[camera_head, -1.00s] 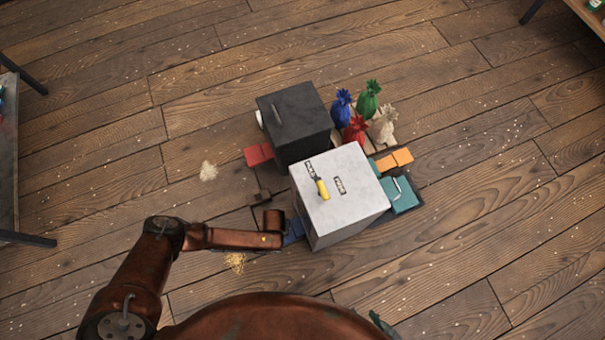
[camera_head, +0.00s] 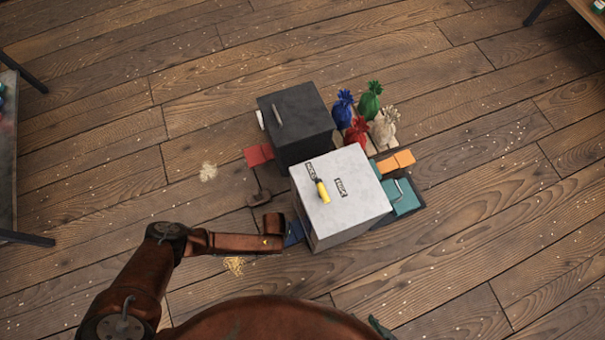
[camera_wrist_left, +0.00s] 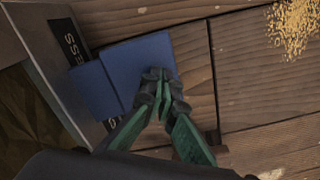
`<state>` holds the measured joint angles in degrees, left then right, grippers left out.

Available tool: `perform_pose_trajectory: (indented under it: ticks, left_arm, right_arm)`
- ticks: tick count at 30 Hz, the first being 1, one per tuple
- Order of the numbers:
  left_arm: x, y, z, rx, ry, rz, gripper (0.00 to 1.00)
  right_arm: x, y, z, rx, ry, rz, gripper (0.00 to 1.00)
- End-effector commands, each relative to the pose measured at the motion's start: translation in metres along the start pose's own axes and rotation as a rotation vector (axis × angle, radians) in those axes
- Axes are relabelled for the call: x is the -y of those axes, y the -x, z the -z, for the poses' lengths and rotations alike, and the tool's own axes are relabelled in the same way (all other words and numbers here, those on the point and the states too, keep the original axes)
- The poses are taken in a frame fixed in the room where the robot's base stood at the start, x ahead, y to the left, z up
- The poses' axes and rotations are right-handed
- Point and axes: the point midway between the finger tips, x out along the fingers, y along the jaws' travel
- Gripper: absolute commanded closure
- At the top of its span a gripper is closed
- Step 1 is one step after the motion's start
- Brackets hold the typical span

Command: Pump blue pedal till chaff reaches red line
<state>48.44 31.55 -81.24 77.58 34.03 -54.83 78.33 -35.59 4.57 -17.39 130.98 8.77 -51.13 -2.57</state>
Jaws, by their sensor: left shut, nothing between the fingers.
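The blue pedal (camera_wrist_left: 137,62) lies low beside the pale box in the left wrist view; a second blue panel (camera_wrist_left: 93,90) adjoins it. In the head view only a bit of the blue pedal (camera_head: 293,233) shows past my left arm. My left gripper (camera_wrist_left: 164,80) is shut and empty, its fingertips over the pedal's edge; I cannot tell if they touch it. The head view hides this gripper behind my wrist. A green piece of my right gripper (camera_head: 380,326) shows at the bottom edge; its jaws are unclear. I see no red line.
The pale box (camera_head: 350,205) has a yellow-handled lever (camera_head: 322,190) on top. A dark box (camera_head: 305,150), a red pedal (camera_head: 259,154), orange blocks (camera_head: 396,162), a teal part (camera_head: 402,198) and several sacks (camera_head: 369,107) surround it. Golden flakes (camera_head: 234,266) and pale flakes (camera_head: 208,172) lie on the floor.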

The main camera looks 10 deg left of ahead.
Motion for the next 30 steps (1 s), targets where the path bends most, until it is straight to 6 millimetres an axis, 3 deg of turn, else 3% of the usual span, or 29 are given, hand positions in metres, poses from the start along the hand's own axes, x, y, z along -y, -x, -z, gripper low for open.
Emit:
perform_pose_trajectory:
  ticks: [17,30]
  left_arm:
    - [0.003,-0.003,-0.002,0.004,0.001,0.005,1.00]
    - [0.001,0.048,0.001,-0.003,0.001,0.002,1.00]
  right_arm:
    - [0.000,0.000,0.000,-0.001,0.000,0.000,0.60]
    - [0.010,0.039,0.033,-0.058,0.014,0.000,0.60]
